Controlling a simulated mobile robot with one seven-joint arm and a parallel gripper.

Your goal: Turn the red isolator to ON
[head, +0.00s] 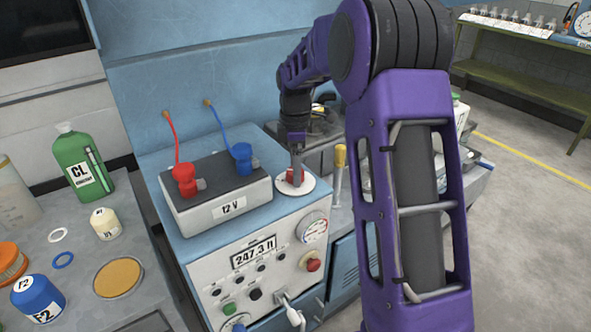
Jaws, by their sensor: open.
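The red isolator (291,177) is a small red knob on a round white plate (308,188), on the blue cabinet top to the right of the battery. My gripper (297,178) points down at it from above, its fingertips at the knob. The jaws are open. The fingers partly cover the knob, and I cannot tell whether they touch it. Any ON or OFF marking on the plate is too small to read.
A 12 V battery (228,208) with red and blue terminal clamps stands just left of the plate. The cabinet front panel (222,277) carries a display, a gauge and buttons. A yellow-topped handle (340,158) stands right. Bottles and caps crowd the left bench.

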